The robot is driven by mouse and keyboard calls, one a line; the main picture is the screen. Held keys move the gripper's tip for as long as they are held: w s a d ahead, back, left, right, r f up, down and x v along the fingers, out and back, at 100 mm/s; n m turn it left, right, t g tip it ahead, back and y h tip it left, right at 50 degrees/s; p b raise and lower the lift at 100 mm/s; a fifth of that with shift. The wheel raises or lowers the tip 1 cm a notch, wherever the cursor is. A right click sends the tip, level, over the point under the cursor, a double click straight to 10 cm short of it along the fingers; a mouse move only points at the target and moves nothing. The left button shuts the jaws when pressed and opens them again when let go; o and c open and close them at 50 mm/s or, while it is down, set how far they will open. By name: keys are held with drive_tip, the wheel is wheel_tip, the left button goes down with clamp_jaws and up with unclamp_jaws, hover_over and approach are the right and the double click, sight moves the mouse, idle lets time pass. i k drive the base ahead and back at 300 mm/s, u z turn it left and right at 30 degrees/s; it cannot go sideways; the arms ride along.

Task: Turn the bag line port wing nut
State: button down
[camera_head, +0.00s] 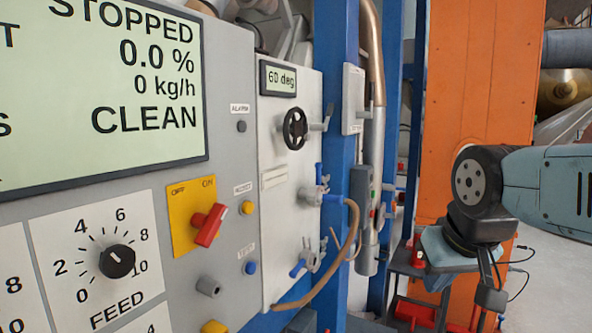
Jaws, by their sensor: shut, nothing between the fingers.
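A pale panel (291,210) carries several small fittings. A grey port (312,196) with blue parts sits on its right side, with a tan hose (352,225) close to it. A second fitting with a blue handle (298,269) sits lower on the panel. I cannot tell which small part is the bag line port wing nut; any label is too small to read. My gripper (490,298) hangs at the lower right, below my wrist, well to the right of the panel and apart from it. It is shut and holds nothing.
A control cabinet with a display (100,90) reading STOPPED, a red switch (209,225) and a FEED knob (117,261) fills the left. A black handwheel (295,129) sits above the port. A blue post (337,110) and orange column (480,90) stand behind.

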sight(324, 179)
drive_tip(key=u, duration=0.45)
drive_tip(key=k, duration=1.15)
drive_tip(key=z, duration=0.8)
drive_tip(key=i, duration=1.65)
drive_tip(key=u, duration=0.05)
